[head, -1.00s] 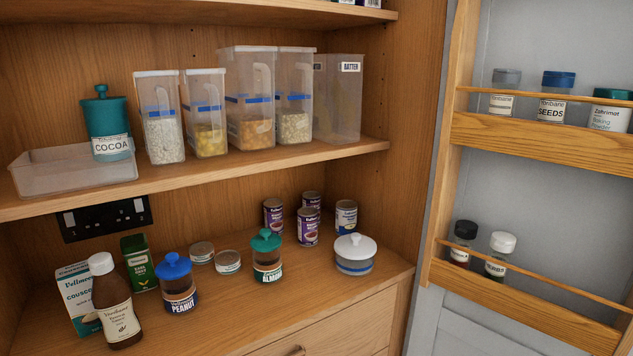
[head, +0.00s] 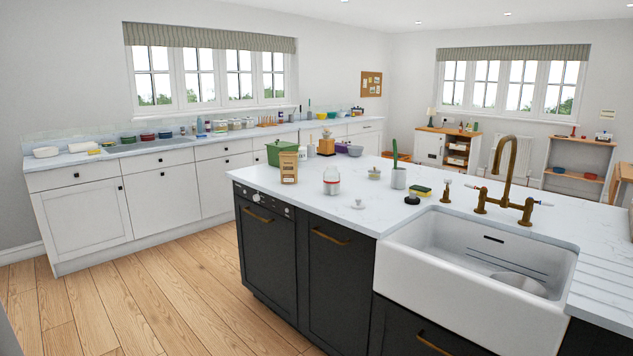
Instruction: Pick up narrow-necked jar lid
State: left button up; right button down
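A small white lid with a knob (head: 358,204) lies on the white worktop of the island, near its front edge and left of the sink. It looks like a jar lid, but I cannot tell which jar it fits. A pale jar with a reddish band (head: 332,182) stands upright just behind and left of it, apart from it. The jar is too small in view to tell whether its mouth is open. Neither of my grippers is in view.
The island worktop (head: 300,205) is bare around the lid. A brown packet (head: 289,167), a green pot (head: 281,153), a cup with a cactus (head: 398,178) and a sponge (head: 420,191) stand nearby. A white sink (head: 480,270) is to the right. Wooden floor (head: 150,300) is clear at left.

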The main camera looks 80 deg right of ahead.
aim_at(357, 206)
jog(key=z, duration=3)
jog(key=i+j+z, duration=0.25)
jog(key=z, duration=0.2)
jog(key=i+j+z, duration=0.2)
jog(key=z, duration=0.25)
jog(key=j, duration=0.1)
